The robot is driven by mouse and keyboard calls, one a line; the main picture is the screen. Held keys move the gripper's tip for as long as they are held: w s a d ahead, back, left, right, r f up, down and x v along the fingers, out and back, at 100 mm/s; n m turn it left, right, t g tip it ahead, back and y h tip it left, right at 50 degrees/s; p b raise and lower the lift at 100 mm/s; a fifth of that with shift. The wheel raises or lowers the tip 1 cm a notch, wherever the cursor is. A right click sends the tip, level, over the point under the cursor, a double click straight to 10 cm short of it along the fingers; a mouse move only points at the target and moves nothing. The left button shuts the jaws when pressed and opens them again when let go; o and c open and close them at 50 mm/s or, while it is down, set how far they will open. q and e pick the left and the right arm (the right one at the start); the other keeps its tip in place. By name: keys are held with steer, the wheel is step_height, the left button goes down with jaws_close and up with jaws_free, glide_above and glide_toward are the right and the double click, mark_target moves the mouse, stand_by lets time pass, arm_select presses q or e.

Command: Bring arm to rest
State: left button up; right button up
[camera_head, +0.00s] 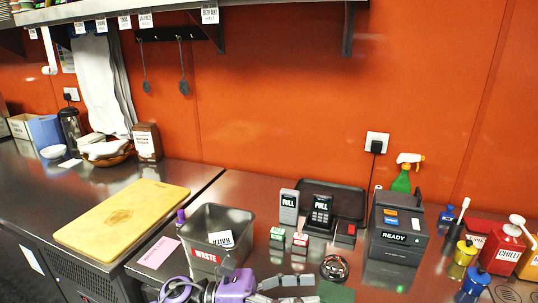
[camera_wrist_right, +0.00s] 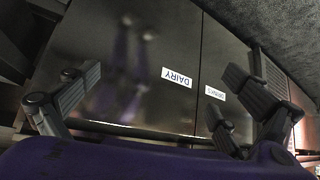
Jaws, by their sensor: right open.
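My left gripper (camera_head: 312,290) enters from the left at the bottom edge of the head view. Its purple body and grey fingers are low in front of the counter, partly cut off by the frame. Its fingers are apart with nothing seen between them. My right gripper (camera_wrist_right: 165,80) shows in the right wrist view with fingers spread wide and empty. It faces dark cabinet fronts with a white DAIRY label (camera_wrist_right: 177,77). I cannot make out the right gripper in the head view.
A cutting board (camera_head: 122,218) lies left.

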arm_select(q)
steer(key=w+a+f+n+t+y+p, duration=0.1)
steer(key=a+f+n+t+y, duration=0.65)
steer(key=n, duration=0.95)
steer(key=a+f+n+t+y, duration=0.4)
steer(key=a+f+n+t, duration=0.5)
steer(key=n, duration=0.8)
steer(key=s+a+f+n+g+y, duration=0.3)
steer(key=s+a+f+n, duration=0.2)
steer(key=s+f+n, duration=0.3)
steer(key=s+a+f+n+g+y, duration=0.4)
steer(key=s+f+n, duration=0.4)
steer(key=s+f, duration=0.3)
steer(key=s+p, duration=0.1)
steer(key=s, duration=0.3)
steer(key=shift+s+a, duration=0.2)
steer(key=shift+a, duration=0.15)
arm_select(e)
steer(key=shift+w+a+r, duration=0.15)
steer(key=shift+w+r, duration=0.05)
steer(key=shift+r, duration=0.3)
steer(key=shift+w+a+r, duration=0.15)
steer(key=shift+r, duration=0.35)
steer(key=shift+w+r, duration=0.15)
steer(key=shift+w, duration=0.3)
steer(key=shift+s, duration=0.1)
